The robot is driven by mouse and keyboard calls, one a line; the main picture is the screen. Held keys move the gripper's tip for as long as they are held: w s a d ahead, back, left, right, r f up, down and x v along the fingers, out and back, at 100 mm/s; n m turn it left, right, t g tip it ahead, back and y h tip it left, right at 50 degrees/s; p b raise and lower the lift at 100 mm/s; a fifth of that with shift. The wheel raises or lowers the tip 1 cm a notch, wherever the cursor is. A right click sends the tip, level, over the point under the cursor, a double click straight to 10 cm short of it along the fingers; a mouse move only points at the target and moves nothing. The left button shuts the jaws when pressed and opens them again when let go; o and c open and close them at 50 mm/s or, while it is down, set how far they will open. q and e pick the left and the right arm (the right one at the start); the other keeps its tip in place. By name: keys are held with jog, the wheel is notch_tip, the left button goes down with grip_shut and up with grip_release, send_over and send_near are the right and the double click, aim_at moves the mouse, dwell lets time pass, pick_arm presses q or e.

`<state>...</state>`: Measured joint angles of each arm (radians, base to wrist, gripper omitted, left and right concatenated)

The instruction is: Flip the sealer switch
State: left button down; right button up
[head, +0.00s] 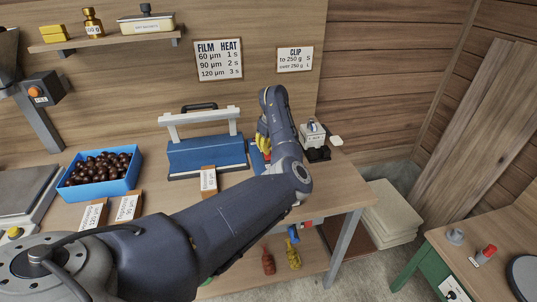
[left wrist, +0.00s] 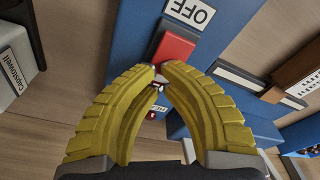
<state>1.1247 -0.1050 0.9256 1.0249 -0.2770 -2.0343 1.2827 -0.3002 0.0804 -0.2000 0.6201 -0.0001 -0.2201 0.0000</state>
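The blue sealer (head: 207,154) with a white upper bar stands on the bench in the head view. A blue box (head: 256,161) is partly hidden behind my left gripper (head: 263,142). In the left wrist view, a blue housing (left wrist: 130,42) carries a red switch part (left wrist: 174,47) beside an OFF label (left wrist: 189,11). My left gripper (left wrist: 159,67) has its curved yellow fingers brought together at the tips, just by the red part's lower edge. A small metal piece and part of another label show between the fingers. Contact with the switch cannot be told. My right gripper is not in view.
A blue crate (head: 130,181) of chestnuts stands left of the sealer. Small cards stand along the front of the bench. A white-and-black device (head: 313,136) is close to the right of my left gripper. A wall shelf (head: 105,40) is at upper left.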

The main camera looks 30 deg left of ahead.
pick_arm(q)
jog(key=shift+f, duration=0.1)
jog(key=shift+r, duration=3.5)
